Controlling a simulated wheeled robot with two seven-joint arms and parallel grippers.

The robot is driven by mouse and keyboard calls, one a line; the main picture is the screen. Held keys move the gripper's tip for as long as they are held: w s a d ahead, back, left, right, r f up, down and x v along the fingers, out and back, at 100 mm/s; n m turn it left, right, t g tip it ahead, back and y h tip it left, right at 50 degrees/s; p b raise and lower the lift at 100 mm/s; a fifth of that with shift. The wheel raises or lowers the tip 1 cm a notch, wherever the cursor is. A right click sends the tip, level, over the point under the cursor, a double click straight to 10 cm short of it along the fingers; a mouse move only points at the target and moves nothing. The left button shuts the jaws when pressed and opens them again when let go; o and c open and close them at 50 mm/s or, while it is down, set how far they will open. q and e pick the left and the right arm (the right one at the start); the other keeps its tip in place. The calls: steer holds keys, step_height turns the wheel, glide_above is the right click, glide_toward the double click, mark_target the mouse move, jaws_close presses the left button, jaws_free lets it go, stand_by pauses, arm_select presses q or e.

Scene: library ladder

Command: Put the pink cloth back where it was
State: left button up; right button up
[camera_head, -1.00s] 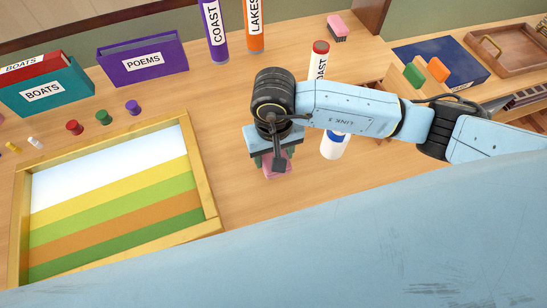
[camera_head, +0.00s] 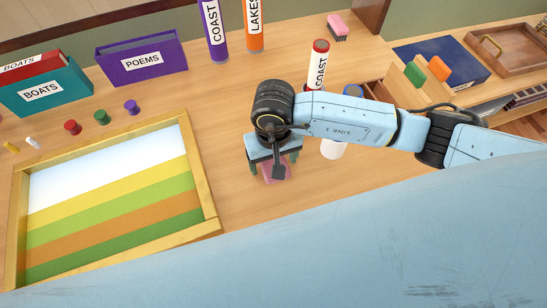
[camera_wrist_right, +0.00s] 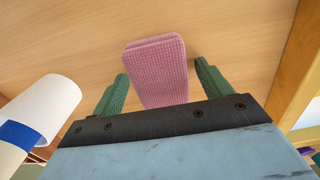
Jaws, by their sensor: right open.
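The pink cloth (camera_head: 274,173) lies on the wooden table under my right gripper (camera_head: 273,170), mostly hidden by it in the head view. In the right wrist view the cloth (camera_wrist_right: 156,71) is a folded, waffle-textured pad between the two green fingers. My right gripper (camera_wrist_right: 160,85) is open, with a gap between the cloth and at least the right finger. My left gripper does not show.
A white tube with a blue band (camera_wrist_right: 38,118) stands close beside the gripper. A framed striped panel (camera_head: 210,190) is to the left. A tube labelled COAST (camera_head: 318,65), a POEMS box (camera_head: 143,60) and a pink-topped brush (camera_head: 337,25) stand farther back.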

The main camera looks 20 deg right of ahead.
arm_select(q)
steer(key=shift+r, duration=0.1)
arm_select(e)
steer(key=shift+r+p, duration=0.25)
steer(key=shift+p, duration=0.05)
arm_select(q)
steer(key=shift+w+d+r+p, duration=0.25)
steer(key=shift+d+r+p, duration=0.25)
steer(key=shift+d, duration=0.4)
arm_select(e)
step_height(320, 180, up, 12)
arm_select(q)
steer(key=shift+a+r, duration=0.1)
arm_select(e)
steer(key=shift+f, duration=0.1)
